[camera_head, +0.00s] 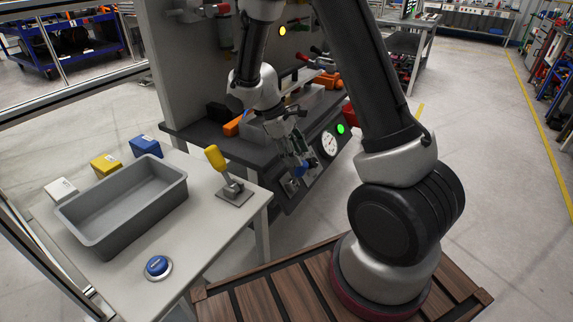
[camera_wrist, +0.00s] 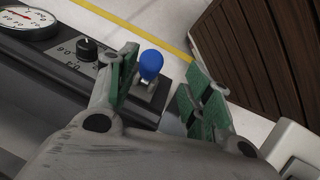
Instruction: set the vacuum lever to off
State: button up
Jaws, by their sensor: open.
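A small lever with a blue knob (camera_wrist: 151,64) stands on the dark panel edge in the wrist view, between the two green-padded fingers of my gripper (camera_wrist: 161,75). The fingers are open, with the knob nearer the left finger; I cannot tell if it touches. In the head view my gripper (camera_head: 294,157) points down at the sloped panel, and the blue knob (camera_head: 299,171) shows beside the fingers. No label naming this lever is readable. A second lever with a yellow handle (camera_head: 215,158) stands on the light table, away from my gripper.
A black rotary dial (camera_wrist: 88,49) and a round gauge (camera_wrist: 27,22) sit left of the blue knob. A green light (camera_head: 341,128) glows on the panel. The light table holds a grey bin (camera_head: 130,225), a blue button (camera_head: 158,266) and small boxes. Floor right of the panel is clear.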

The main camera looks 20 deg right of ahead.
aim_at(301, 168)
jog(key=shift+n+t, duration=0.4)
jog(key=shift+n, duration=0.1)
jog(key=x, duration=0.2)
jog(key=w+x, duration=0.1)
jog(key=x, duration=0.4)
jog(key=shift+w+f, duration=0.15)
grip_shut()
